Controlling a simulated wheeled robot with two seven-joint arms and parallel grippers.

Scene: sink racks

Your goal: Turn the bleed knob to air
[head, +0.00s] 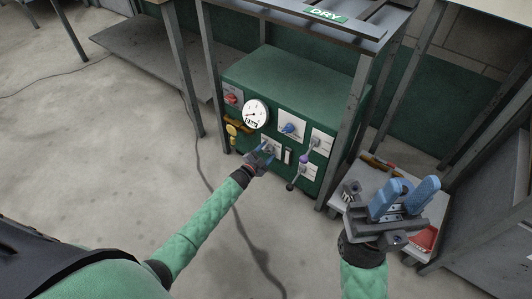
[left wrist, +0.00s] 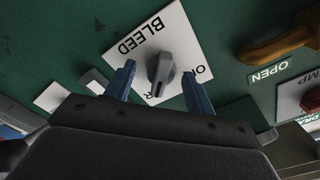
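The bleed knob (left wrist: 160,72) is grey and sits on a white plate (left wrist: 118,68) marked BLEED in the left wrist view. Its narrow end with a dark mark points down in that picture, beside a label of which only an "R" shows; another label starting with "O" is to the right. My left gripper (left wrist: 158,74) is open, with one blue finger on each side of the knob and gaps visible; I cannot tell how deep they reach. In the head view my left gripper (head: 262,156) is at the panel front and partly hides the plate. My right gripper (head: 411,187) is open and empty.
A grey side table (head: 372,180) with tools stands under my right gripper.

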